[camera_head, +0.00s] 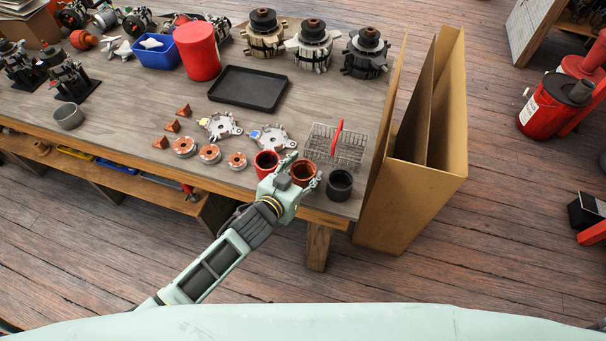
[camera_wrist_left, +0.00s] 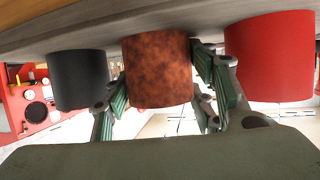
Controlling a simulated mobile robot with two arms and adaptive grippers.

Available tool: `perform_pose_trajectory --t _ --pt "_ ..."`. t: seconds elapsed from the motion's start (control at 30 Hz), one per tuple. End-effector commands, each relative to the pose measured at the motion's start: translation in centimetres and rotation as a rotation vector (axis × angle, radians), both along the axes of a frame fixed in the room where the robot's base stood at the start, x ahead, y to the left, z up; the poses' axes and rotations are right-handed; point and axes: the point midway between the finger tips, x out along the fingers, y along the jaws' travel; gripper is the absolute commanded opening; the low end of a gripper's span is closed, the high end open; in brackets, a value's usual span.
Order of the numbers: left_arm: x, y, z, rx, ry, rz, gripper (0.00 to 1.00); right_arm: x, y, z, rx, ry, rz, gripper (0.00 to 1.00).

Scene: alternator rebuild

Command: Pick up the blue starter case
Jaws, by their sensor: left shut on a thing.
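I see no blue cylindrical case; the cases near my gripper are other colours. A rusty brown case (camera_head: 304,171) stands near the table's front edge, between a red case (camera_head: 266,160) and a dark grey case (camera_head: 340,184). My left gripper (camera_head: 300,173) is shut on the rusty brown case, which hides part of it. In the left wrist view, the rusty case (camera_wrist_left: 158,70) sits between the green-padded fingers, with the dark case (camera_wrist_left: 78,80) and red case (camera_wrist_left: 272,58) on either side. My right gripper is not in view.
A wire basket (camera_head: 350,152) with a red handle stands just behind the cases. Coil rings (camera_head: 210,153) and metal brackets (camera_head: 220,126) lie left. A blue bin (camera_head: 157,55) and red canister (camera_head: 197,52) stand farther back. A tall cardboard box (camera_head: 420,185) stands off the table's right end.

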Motion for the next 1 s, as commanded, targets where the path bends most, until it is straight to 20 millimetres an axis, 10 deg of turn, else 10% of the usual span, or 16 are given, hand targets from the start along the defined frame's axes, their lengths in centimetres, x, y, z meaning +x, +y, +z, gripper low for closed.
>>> perform_pose_trajectory --t 0.4,0.73,1.0 --pt "0.0 0.0 -0.1 -0.001 0.002 0.000 0.00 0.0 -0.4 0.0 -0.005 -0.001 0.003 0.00" --pt "0.1 -0.1 0.8 -0.004 -0.005 -0.001 0.00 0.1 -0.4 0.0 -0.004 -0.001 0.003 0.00" --pt "0.2 -0.1 5.5 -0.007 -0.010 -0.002 0.00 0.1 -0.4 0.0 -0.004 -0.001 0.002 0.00"
